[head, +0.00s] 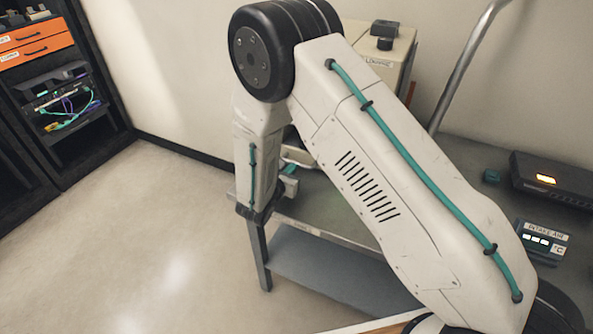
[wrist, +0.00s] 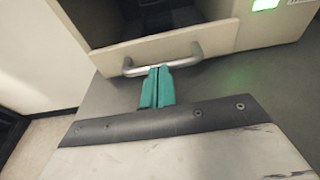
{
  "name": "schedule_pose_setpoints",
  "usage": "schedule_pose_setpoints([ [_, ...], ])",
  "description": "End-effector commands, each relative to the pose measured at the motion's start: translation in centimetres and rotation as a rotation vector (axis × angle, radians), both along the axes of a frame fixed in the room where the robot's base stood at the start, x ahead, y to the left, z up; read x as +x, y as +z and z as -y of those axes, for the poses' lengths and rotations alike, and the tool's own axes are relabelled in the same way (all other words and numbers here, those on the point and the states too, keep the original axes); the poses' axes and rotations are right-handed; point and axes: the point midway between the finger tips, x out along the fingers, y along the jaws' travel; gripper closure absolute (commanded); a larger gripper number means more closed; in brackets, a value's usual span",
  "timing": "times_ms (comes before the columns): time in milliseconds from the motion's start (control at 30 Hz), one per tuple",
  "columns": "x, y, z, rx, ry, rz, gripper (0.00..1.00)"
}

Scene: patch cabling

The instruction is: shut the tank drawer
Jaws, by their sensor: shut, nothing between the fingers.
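The tank drawer (wrist: 205,42) is the cream front panel with a metal bar handle (wrist: 185,62) in the wrist view. It stands out from its cream housing (head: 400,45), with a dark opening behind its top edge. In the head view my arm hides most of the drawer. My gripper (wrist: 157,70) has teal fingers, shut and empty, with the tips right at the handle's bar. I cannot tell whether they touch it. In the head view the gripper (head: 290,181) shows only partly behind my arm.
The housing stands on a grey cart (head: 320,262) with a lower shelf. At right are a dark box with an orange light (head: 550,180) and an intake air display (head: 541,240). A rack (head: 50,80) with orange drawers and cables stands at left. The floor between is clear.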

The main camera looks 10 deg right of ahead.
Motion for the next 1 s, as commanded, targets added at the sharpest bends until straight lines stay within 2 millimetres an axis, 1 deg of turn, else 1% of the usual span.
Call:
schedule_pose_setpoints([
  [167,-0.6,0.2,-0.5,0.000,0.000,0.000,1.00],
  [333,-2.2,0.9,-1.9,-0.001,-0.004,0.000,1.00],
  [500,-5.5,1.7,-4.4,-0.001,-0.003,0.000,1.00],
  [700,-8.5,2.5,-6.5,0.000,-0.004,0.001,1.00],
  [833,-9.5,2.8,-7.2,0.000,-0.006,0.000,1.00],
  [1000,-10.0,2.9,-7.5,-0.001,-0.008,0.000,1.00],
])
